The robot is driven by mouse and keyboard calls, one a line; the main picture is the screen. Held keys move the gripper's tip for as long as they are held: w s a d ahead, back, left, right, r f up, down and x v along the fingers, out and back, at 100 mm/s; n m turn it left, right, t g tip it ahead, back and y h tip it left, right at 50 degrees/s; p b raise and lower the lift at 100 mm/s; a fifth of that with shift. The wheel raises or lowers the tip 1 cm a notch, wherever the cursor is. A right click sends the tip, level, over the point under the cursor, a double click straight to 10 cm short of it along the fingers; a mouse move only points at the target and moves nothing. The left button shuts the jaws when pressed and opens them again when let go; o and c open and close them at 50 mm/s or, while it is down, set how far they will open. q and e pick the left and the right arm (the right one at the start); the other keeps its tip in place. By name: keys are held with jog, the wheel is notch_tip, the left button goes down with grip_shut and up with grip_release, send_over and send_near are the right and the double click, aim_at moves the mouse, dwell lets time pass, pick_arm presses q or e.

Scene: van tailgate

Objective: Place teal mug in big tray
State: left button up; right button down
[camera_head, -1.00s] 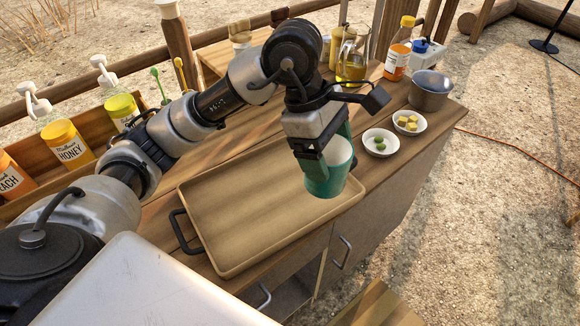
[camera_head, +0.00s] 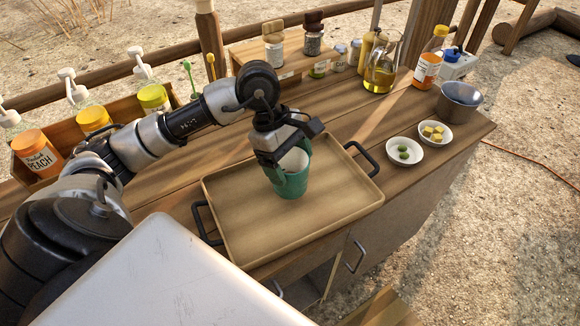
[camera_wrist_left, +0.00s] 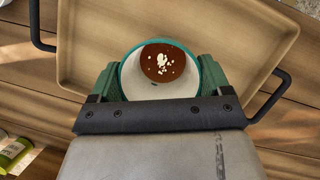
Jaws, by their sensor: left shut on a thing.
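The teal mug (camera_head: 296,184) is upright over the middle of the big tray (camera_head: 240,241), a tan tray with black handles on the wooden counter. My left gripper (camera_head: 285,170) is shut on the mug, with a finger on each side of it. In the left wrist view the mug (camera_wrist_left: 126,76) has a pale inside and brown contents with light bits, and the gripper fingers (camera_wrist_left: 158,84) press its sides. I cannot tell whether the mug's base touches the tray. My right gripper is not in view.
Two small bowls (camera_head: 404,151) (camera_head: 435,133) and a metal pot (camera_head: 459,101) stand right of the tray. An oil jug (camera_head: 381,76) and an orange-labelled bottle (camera_head: 430,62) stand at the back. A wooden box of bottles (camera_head: 75,146) is at the left. The tray around the mug is empty.

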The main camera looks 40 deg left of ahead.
pick_arm(q)
jog(key=shift+f, duration=1.2)
jog(key=shift+f, duration=0.1)
jog(key=shift+f, duration=0.1)
jog(key=o, duration=0.9)
jog(key=shift+r, duration=0.35)
jog(key=v, duration=1.1)
jog(key=shift+a+r, duration=0.15)
jog(key=shift+r, duration=0.2)
